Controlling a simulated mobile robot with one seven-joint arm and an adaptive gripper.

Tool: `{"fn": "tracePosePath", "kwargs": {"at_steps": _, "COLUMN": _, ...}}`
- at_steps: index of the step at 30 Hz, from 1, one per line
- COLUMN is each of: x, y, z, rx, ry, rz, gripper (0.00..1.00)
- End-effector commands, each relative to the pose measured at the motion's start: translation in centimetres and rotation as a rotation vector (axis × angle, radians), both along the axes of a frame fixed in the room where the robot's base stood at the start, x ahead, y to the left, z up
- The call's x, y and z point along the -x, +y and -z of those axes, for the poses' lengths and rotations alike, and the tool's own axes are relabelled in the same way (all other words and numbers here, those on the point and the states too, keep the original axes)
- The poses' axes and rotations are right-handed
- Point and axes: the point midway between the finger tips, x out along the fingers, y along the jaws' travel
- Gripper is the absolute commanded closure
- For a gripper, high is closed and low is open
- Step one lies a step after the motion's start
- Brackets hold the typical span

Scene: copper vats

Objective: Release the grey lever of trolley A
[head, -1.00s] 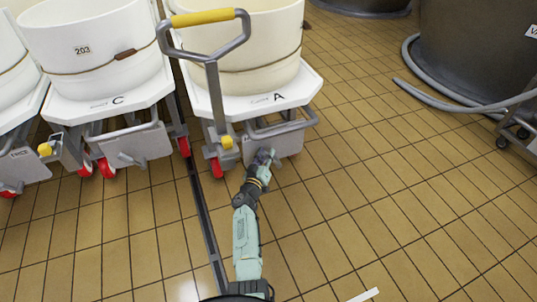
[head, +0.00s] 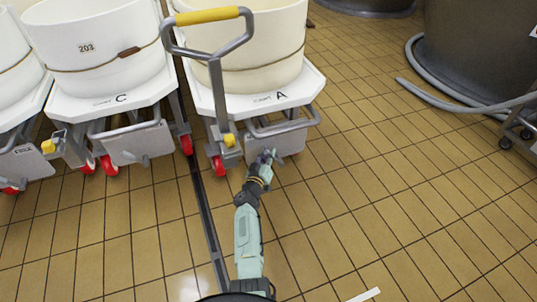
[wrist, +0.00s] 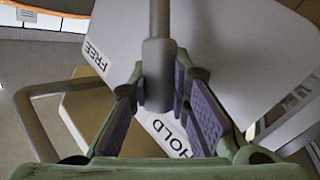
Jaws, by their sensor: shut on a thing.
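Trolley A (head: 225,102) has a white deck marked A and carries a cream tub. A grey plate (head: 290,143) hangs at its front. My gripper (head: 267,157) is at this plate, low at the trolley's front. In the wrist view, the grey lever (wrist: 158,50) runs down from the top and its end lies between my purple-padded fingers (wrist: 168,95). The gripper is shut on it. The plate behind bears the word FREE at upper left and HOLD just below the lever's end. In the head view the lever is small and partly hidden by my gripper.
Trolley A's tow handle (head: 207,16), with a yellow grip, rises left of my arm. Trolley C (head: 75,105) stands close on the left. A dark floor channel (head: 208,225) runs beside my arm. Dark vats and a grey hose (head: 450,100) lie to the right. The tiled floor between is clear.

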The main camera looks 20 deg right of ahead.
Motion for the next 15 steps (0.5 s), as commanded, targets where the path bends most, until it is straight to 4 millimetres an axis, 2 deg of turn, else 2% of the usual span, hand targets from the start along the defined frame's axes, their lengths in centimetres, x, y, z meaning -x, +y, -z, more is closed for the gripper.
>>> {"fn": "tracePosePath", "kwargs": {"at_steps": 8, "x": -0.04, "y": -0.05, "z": -0.14, "rx": -0.002, "ry": 0.000, "rz": 0.000, "gripper": 1.00}}
{"fn": "tracePosePath", "kwargs": {"at_steps": 15, "x": -0.10, "y": -0.50, "z": -1.03, "rx": -0.064, "ry": 0.003, "rz": 0.000, "gripper": 1.00}}
